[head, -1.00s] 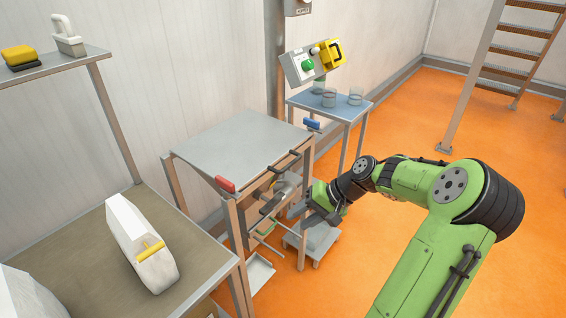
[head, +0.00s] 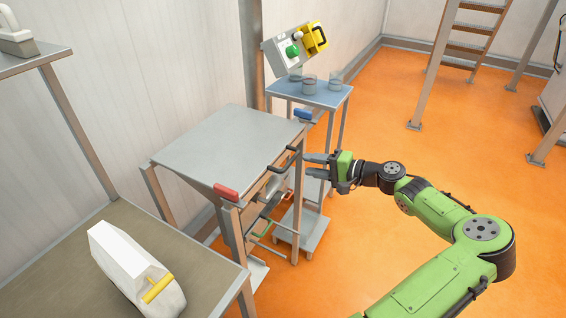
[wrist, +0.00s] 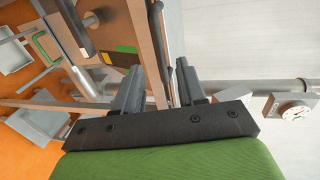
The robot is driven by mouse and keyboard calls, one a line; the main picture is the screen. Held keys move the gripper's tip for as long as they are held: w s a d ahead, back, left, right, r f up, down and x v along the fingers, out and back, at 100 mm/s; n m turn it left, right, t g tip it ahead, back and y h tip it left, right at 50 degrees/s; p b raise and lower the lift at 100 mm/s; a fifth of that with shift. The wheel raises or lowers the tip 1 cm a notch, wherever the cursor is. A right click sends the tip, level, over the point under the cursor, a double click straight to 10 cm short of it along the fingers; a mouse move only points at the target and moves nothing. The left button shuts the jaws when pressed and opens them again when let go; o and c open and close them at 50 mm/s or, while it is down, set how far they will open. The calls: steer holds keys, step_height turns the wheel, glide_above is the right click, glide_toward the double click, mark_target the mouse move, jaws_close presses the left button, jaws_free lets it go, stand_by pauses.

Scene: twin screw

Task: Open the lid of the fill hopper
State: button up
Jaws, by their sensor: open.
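The fill hopper has a flat grey lid (head: 225,145), which lies closed on top in the head view. A black bar handle (head: 281,161) sits at the lid's front edge. My gripper (head: 311,166) is open and empty, to the right of the handle, with its fingers pointing left toward it. In the wrist view, my gripper (wrist: 160,70) has its two dark fingers spread apart. A dark bar (wrist: 158,35), which looks like the handle, shows between and beyond them. I cannot tell whether the fingers touch it.
A side table (head: 335,97) with glass beakers and a tilted control box (head: 288,55) stand behind. A bench (head: 60,262) with a white container (head: 135,270) is at left. Orange floor (head: 400,140) is open at right.

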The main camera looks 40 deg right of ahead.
steer(key=b+x, duration=0.1)
steer(key=x, duration=0.8)
steer(key=shift+w, duration=0.1)
steer(key=shift+c, duration=0.4)
steer(key=shift+f, duration=0.15)
jaws_close()
